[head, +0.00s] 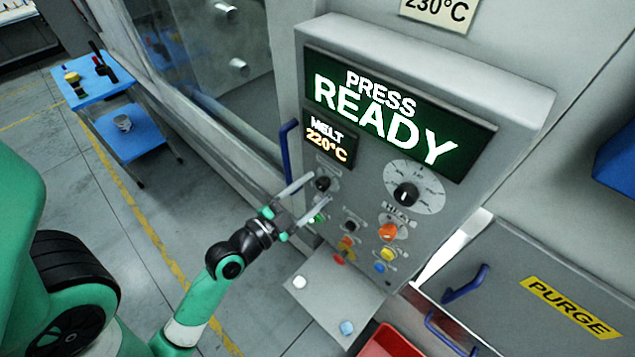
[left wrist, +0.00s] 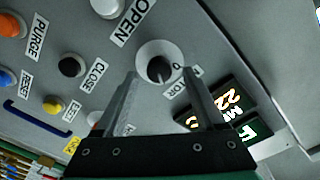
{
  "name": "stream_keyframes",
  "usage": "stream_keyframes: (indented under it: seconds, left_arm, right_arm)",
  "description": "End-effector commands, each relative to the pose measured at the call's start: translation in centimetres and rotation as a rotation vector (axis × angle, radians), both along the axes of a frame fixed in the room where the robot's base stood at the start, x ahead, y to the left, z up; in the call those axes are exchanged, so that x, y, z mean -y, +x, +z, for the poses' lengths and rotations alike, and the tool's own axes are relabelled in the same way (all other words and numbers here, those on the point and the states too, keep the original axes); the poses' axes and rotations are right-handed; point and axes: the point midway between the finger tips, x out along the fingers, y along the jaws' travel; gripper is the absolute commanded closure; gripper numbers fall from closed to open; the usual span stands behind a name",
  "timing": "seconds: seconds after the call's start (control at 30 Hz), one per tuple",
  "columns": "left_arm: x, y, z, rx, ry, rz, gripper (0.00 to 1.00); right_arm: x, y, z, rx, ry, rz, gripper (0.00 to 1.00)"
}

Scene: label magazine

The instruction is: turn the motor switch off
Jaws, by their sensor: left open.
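The motor switch is a black rotary knob (head: 323,184) at the left of the grey control panel, under the MELT display. In the left wrist view the knob (left wrist: 160,67) sits on a pale round plate, with a "0" mark to its right and a partly hidden label ending in "OR". My left gripper (head: 318,189) is open, with one finger on either side of the knob. In the left wrist view the fingertips (left wrist: 161,76) flank the knob's lower side with gaps visible. Whether they touch it or its pointer direction is unclear. My right gripper is not in view.
The panel (head: 465,65) reads PRESS READY and MELT 220°C. A large dial (head: 407,194), an orange knob (head: 388,232) and several coloured buttons lie close to the right and below. A blue handle (head: 286,150) stands left of the switch. A red bin (head: 390,343) is below.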

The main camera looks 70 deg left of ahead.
Motion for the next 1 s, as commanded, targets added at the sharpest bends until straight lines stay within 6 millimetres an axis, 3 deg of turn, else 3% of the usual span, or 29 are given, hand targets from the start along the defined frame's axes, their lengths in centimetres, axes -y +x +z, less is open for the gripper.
stream_keyframes:
  seconds: [0.13, 0.43, 0.83, 1.0]
  left_arm:
    - [-0.7, 1.6, 0.1, -0.001, -0.001, -0.001, 0.28]
    - [-0.9, 1.9, -0.1, -0.001, 0.000, 0.001, 0.28]
    - [-0.9, 1.9, -0.1, -0.001, -0.001, 0.000, 0.98]
    - [-0.9, 1.9, -0.1, -0.001, -0.001, 0.000, 1.00]
  right_arm:
    - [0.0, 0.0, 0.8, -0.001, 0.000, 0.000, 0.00]
    - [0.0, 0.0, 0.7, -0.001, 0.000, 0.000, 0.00]
    - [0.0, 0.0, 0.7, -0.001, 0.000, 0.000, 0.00]
    - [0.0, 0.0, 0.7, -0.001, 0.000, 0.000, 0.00]
